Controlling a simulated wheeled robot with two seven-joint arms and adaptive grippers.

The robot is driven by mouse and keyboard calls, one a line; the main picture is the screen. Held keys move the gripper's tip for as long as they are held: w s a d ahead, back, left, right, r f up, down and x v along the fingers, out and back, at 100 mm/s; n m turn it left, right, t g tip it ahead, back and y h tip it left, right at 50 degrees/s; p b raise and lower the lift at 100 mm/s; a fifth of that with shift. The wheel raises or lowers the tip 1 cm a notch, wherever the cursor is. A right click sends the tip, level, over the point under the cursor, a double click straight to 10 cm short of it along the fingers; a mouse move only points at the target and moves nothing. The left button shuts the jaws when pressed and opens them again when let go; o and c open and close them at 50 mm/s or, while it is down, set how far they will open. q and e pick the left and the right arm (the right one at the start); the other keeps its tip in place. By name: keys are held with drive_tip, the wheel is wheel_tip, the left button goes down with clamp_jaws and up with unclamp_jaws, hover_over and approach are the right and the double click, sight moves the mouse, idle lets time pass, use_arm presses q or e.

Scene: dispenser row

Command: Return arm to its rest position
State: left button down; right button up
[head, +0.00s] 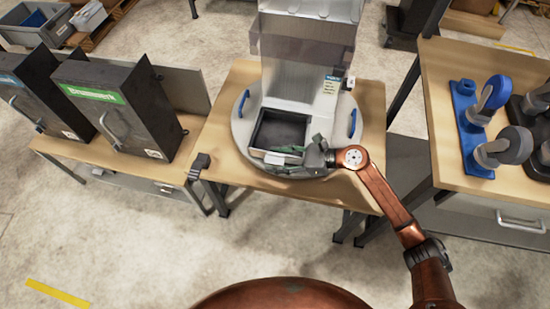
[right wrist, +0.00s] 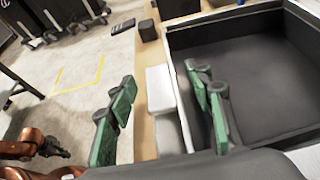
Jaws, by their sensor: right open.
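My right gripper (head: 290,152) is at the front edge of the dispenser's tray, with its arm coming in from the lower right. In the right wrist view, its two green-padded fingers (right wrist: 160,110) are spread apart with nothing gripped. A pale block-like handle (right wrist: 160,88) on the tray front shows between the fingers; whether they touch it I cannot tell. The tray (head: 252,130) is grey-rimmed with an empty dark inside, and its rim (right wrist: 235,17) fills the right of the wrist view.
The clear-topped dispenser (head: 305,50) stands on a round grey base with blue handles, on a wooden table (head: 235,82). Two dark boxes (head: 115,105) stand on the left bench. Blue-and-grey tools (head: 490,95) stand on the right table. Floor in front is open.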

sight(296, 159)
drive_tip(key=v, duration=0.7)
drive_tip(key=shift+r, duration=0.1)
